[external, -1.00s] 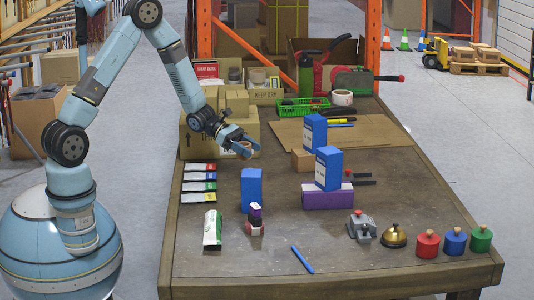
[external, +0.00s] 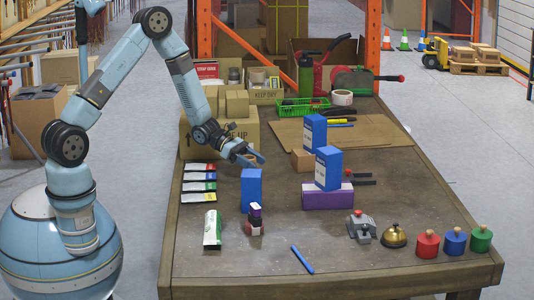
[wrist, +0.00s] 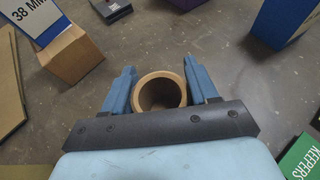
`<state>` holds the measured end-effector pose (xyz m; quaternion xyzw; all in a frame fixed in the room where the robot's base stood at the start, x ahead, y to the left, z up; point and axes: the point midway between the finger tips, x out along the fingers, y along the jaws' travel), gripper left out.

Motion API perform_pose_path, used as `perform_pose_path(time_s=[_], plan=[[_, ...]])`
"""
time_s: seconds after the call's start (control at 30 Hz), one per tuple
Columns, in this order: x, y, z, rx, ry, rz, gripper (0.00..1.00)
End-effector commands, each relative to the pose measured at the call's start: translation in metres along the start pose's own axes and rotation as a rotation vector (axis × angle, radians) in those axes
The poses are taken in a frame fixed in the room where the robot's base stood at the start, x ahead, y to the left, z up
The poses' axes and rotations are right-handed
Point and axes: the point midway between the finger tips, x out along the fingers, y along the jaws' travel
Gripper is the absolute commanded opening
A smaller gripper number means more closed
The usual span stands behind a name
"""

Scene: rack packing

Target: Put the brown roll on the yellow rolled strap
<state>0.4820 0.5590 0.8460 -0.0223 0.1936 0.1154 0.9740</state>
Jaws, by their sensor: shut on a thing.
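The brown roll (wrist: 143,92) is a short open tube, held between the two blue fingers of my gripper (wrist: 160,90) in the wrist view. In the external view my gripper (external: 253,160) is above the table, behind the standing blue box, and the roll is mostly hidden by the fingers. A thin yellow item (external: 338,122) lies on the flat cardboard towards the back; it is too small to tell if it is the yellow rolled strap. I see no other clear yellow strap.
A blue box (external: 251,190) stands close in front of my gripper. Another blue box (external: 314,132) stands on a small cardboard box (external: 302,160). A third stands on a purple box (external: 328,199). Cartons (external: 236,135) are behind my gripper. The front left table top is partly clear.

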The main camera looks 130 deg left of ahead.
Motion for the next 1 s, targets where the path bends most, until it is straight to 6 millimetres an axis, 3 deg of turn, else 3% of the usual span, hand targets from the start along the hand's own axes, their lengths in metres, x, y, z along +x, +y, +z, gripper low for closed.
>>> perform_pose_path(time_s=[0.3, 0.6, 0.77, 1.0], plan=[[0.000, 0.000, 0.000, 0.000, 0.000, 0.000, 0.84], [-0.002, 0.000, 0.002, 0.000, 0.001, 0.001, 0.84], [-0.021, 0.001, 0.002, 0.000, 0.001, 0.003, 0.84], [-0.068, 0.000, 0.002, 0.000, 0.000, 0.002, 0.84]])
